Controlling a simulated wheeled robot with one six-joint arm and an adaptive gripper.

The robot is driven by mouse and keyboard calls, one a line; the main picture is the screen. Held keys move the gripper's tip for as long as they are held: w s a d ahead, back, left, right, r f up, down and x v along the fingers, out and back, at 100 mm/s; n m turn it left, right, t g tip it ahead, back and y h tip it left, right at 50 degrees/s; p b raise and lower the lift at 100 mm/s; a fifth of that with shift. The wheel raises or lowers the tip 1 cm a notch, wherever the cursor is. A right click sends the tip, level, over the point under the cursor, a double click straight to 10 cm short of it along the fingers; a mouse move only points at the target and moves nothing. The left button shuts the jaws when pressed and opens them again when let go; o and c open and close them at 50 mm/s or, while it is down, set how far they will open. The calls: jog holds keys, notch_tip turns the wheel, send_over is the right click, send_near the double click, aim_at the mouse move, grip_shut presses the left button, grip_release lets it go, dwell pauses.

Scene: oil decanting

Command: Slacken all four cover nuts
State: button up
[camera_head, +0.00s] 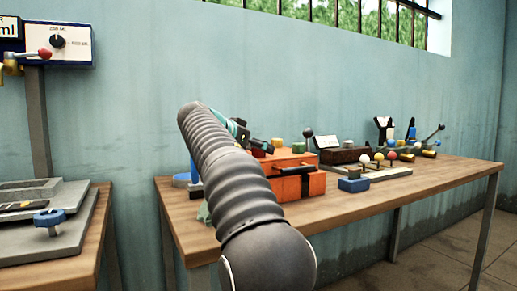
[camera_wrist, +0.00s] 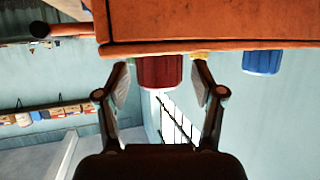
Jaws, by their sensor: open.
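The orange box (camera_head: 296,186) stands on the long wooden table, partly hidden by my arm in the head view. In the wrist view its orange body (camera_wrist: 215,25) fills the top and appears upside down. A dark red nut (camera_wrist: 160,71) on its cover lies between the two fingers of my open gripper (camera_wrist: 162,90). I cannot tell whether either finger touches it. A blue nut (camera_wrist: 263,62) shows to the right. A yellow nut (camera_wrist: 199,55) is mostly hidden behind the right finger. In the head view my arm hides most of the gripper.
On the table (camera_head: 440,172), a blue block (camera_head: 353,185) and a board with coloured knobs (camera_head: 375,168) sit right of the box. A dark brown block (camera_head: 344,155) stands behind. Another bench at left holds a grey scale (camera_head: 75,240). The table's right end is clear.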

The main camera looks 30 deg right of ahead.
jog(key=c, duration=1.2)
jog(key=shift+o, duration=0.2)
jog(key=shift+f+b, duration=0.1)
jog(key=shift+b, duration=0.25)
jog(key=shift+s+f+n+t+y+b, duration=0.1)
jog(key=shift+n+t+y+b, duration=0.4)
jog(key=shift+n+t+b, duration=0.6)
jog(key=shift+d+n+t+y+b, duration=0.1)
jog(key=shift+n+t+y+b, duration=0.6)
jog(key=shift+n+t, duration=0.5)
jog(key=n+t+y+p, duration=0.1)
jog(key=n+t+y, duration=0.1)
jog(key=n+y, duration=0.1)
jog(key=shift+r+n+t+y+p, duration=0.3)
jog(key=shift+r+p, duration=0.05)
jog(key=shift+p, duration=0.05)
jog(key=shift+f+n+t+y+p, duration=0.1)
jog(key=shift+n+t+y+p, duration=0.8)
jog(key=shift+n+y, duration=1)
jog(key=shift+y, duration=0.5)
